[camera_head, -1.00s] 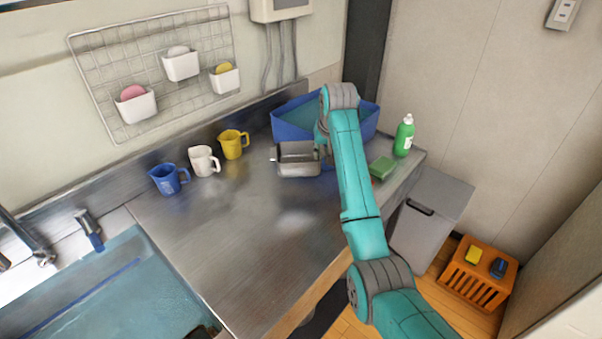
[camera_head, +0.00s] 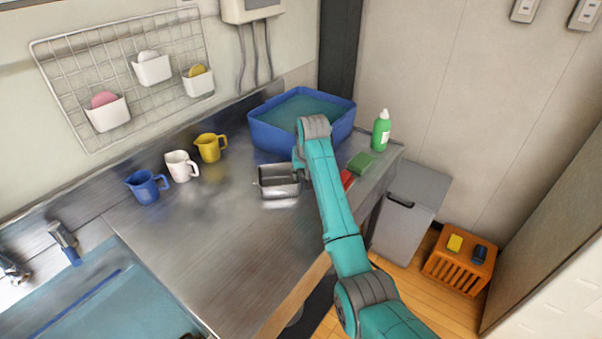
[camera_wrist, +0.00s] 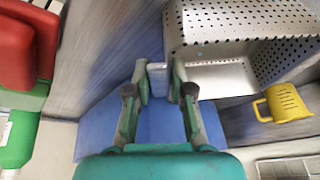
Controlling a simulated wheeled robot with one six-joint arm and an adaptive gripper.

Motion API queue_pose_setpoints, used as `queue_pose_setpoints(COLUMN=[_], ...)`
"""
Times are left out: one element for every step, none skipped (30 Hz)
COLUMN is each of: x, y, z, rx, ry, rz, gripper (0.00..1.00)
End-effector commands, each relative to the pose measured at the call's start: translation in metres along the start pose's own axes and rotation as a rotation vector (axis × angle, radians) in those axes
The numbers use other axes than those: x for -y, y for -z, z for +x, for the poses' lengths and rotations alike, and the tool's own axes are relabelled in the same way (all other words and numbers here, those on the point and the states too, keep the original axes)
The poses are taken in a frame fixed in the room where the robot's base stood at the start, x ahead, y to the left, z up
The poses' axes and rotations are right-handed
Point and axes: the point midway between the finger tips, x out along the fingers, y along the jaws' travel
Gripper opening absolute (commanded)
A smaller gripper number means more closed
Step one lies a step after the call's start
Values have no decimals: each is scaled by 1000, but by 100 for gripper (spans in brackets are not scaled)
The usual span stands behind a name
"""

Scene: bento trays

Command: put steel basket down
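In the wrist view the perforated basket (camera_wrist: 205,27) fills the upper right. My gripper (camera_head: 298,168) is at its right back side, partly hidden by my arm. In the wrist view my gripper (camera_wrist: 160,84) has its fingers closed around a small pale tab beside the basket, which looks like its handle. A bright patch shows below the basket; I cannot tell whether it touches the counter (camera_head: 215,245).
The blue water tub (camera_head: 265,133) stands behind. Blue (camera_head: 147,187), white (camera_head: 180,166) and yellow (camera_head: 209,147) mugs stand left. A red item (camera_head: 347,179), green sponge (camera_head: 360,162) and green bottle (camera_head: 381,133) are right. The front-left counter is clear up to the sink (camera_head: 110,310).

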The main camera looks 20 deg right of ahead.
Motion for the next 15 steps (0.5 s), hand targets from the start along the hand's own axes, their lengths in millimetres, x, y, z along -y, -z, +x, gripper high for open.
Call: queue_pose_setpoints(x=[0, 0, 0, 0, 0, 0, 0, 0, 0, 0, 0, 0, 0, 0, 0], y=[0, 0, 0, 0, 0, 0, 0, 0, 0, 0, 0, 0, 0, 1, 1], z=[0, 0, 0, 0, 0, 0, 0, 0, -1, -1, -1, -3, -4, -7, -11], rx=[0, 0, 0, 0, 0, 0, 0, 0, 0, 0, 0, 0, -1, -1, -3], ry=[0, 0, 0, 0, 0, 0, 0, 0, 0, 0, 0, 0, 0, 0, 0], rz=[0, 0, 0, 0, 0, 0, 0, 0, 0, 0, 0, 0, 0, 0, 0], gripper=[39, 44, 44, 44, 44, 44, 44, 44, 44, 44, 44, 44, 44, 44, 44])
